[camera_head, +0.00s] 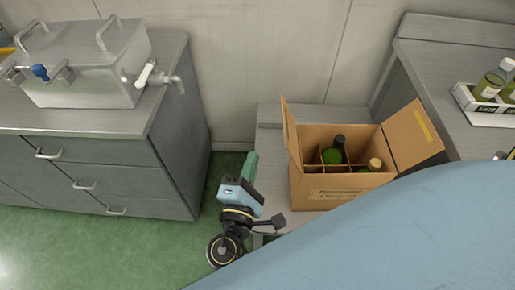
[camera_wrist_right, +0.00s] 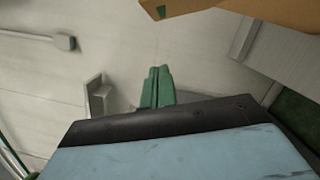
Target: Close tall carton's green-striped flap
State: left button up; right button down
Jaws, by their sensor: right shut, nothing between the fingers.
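The tall carton (camera_head: 335,194) stands open on a low grey bench, with dark bottles (camera_head: 333,156) in its divided inside. Its left flap (camera_head: 291,131) stands up, and its right flap (camera_head: 413,136), with a yellow stripe, leans outward. No green stripe can be made out in the head view. In the right wrist view a cardboard edge with a small green patch (camera_wrist_right: 161,11) shows at the top. My right gripper (camera_head: 251,160) is shut and empty, left of the carton and apart from it. Its green fingers also show in the wrist view (camera_wrist_right: 159,72). My left gripper is out of view.
The low bench (camera_head: 270,143) is bare left of the carton. A grey drawer cabinet (camera_head: 100,170) with a metal tank (camera_head: 88,70) stands at left. At right, a counter (camera_head: 455,75) holds a white bottle tray (camera_head: 483,110). My blue arm covers the lower right.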

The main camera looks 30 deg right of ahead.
aim_at(291, 133)
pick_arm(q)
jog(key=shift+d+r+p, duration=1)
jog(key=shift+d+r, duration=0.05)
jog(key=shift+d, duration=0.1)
pick_arm(e)
jog(key=w+d+r, duration=0.2)
jog(key=w+d, duration=0.2)
jog(key=d, duration=0.4)
jog(key=shift+w+d+r, duration=0.15)
jog(key=shift+w+d, duration=0.15)
jog(key=shift+d, duration=0.1)
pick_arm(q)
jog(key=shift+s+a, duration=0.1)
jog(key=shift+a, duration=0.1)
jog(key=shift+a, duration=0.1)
